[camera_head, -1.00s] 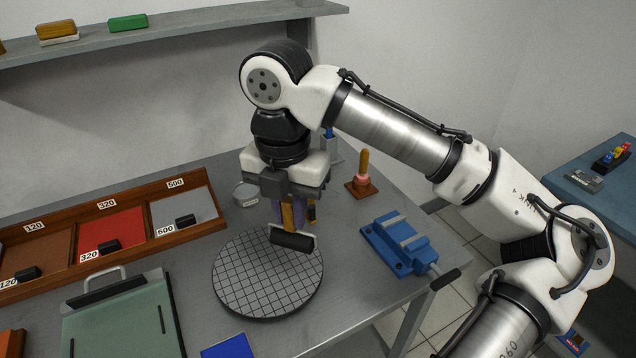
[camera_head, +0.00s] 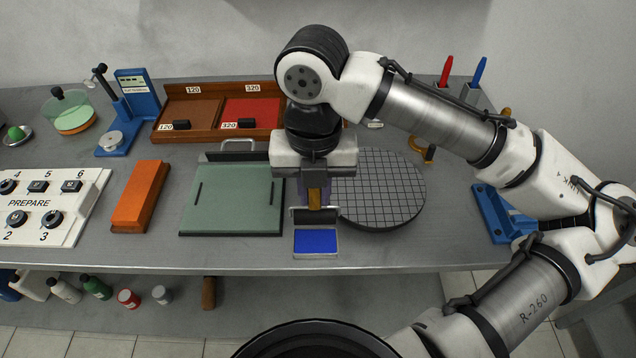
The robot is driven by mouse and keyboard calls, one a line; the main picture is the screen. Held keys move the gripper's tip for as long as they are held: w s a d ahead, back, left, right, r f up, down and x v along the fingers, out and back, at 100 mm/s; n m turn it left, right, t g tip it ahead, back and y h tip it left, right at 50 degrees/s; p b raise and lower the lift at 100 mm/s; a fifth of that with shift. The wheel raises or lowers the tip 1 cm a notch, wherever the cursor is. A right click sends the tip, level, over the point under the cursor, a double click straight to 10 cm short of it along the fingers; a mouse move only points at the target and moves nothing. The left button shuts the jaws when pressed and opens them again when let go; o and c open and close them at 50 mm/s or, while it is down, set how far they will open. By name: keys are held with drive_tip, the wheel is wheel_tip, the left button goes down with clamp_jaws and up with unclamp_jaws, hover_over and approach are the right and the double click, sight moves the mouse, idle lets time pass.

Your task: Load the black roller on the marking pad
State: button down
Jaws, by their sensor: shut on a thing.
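The marking pad (camera_head: 315,241) is a small blue pad in a light metal frame near the table's front edge. My gripper (camera_head: 314,190) points down just behind it, shut on the orange-yellow handle of the roller (camera_head: 300,215). The black roller barrel hangs crosswise below the handle, just behind the pad's rear edge in the picture. I cannot tell whether it touches the pad. The fingers are partly hidden by the gripper's body.
A green board (camera_head: 235,205) with a handle lies to the left, beside an orange block (camera_head: 140,195). A blue vise (camera_head: 498,212) stands at the right.

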sight(315, 213)
drive_tip(key=shift+r+p, duration=0.1)
drive_tip(key=shift+p, duration=0.25)
drive_tip(key=shift+f+b, duration=2.15)
drive_tip(key=shift+f, duration=0.95)
drive_tip(key=shift+f+b, duration=0.35)
drive_tip(key=shift+f, duration=0.15)
drive_tip(key=shift+r, duration=0.15)
wheel_tip(315, 213, up, 7)
drive_tip(key=p, duration=0.6)
drive_tip(key=shift+p, duration=0.4)
